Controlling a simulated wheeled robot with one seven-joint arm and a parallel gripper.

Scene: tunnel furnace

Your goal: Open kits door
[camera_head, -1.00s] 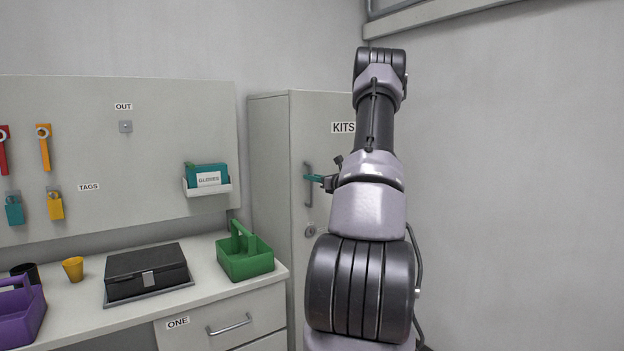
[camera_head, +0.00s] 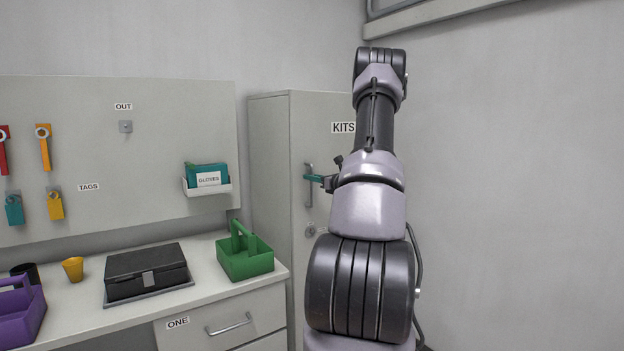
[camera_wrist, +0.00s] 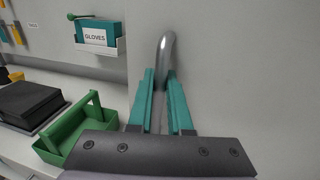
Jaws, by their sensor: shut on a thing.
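The tall grey cabinet's door, labelled KITS (camera_head: 343,127), stands in the corner and looks shut. Its vertical metal handle (camera_head: 308,184) is on the left side of the door, with a round lock (camera_head: 310,229) below it. My gripper (camera_head: 314,178) is at the handle, its teal fingers reaching it from the right. In the wrist view my gripper (camera_wrist: 161,95) has one finger on each side of the handle (camera_wrist: 166,52) and is shut on it. My arm hides much of the door's right part.
A workbench (camera_head: 215,285) on the left holds a green caddy (camera_head: 246,262), a black case (camera_head: 147,272), a yellow cup (camera_head: 73,269) and a purple caddy (camera_head: 20,318). A glove holder (camera_head: 208,187) hangs on the pegboard. A bare wall (camera_head: 520,180) stands at right.

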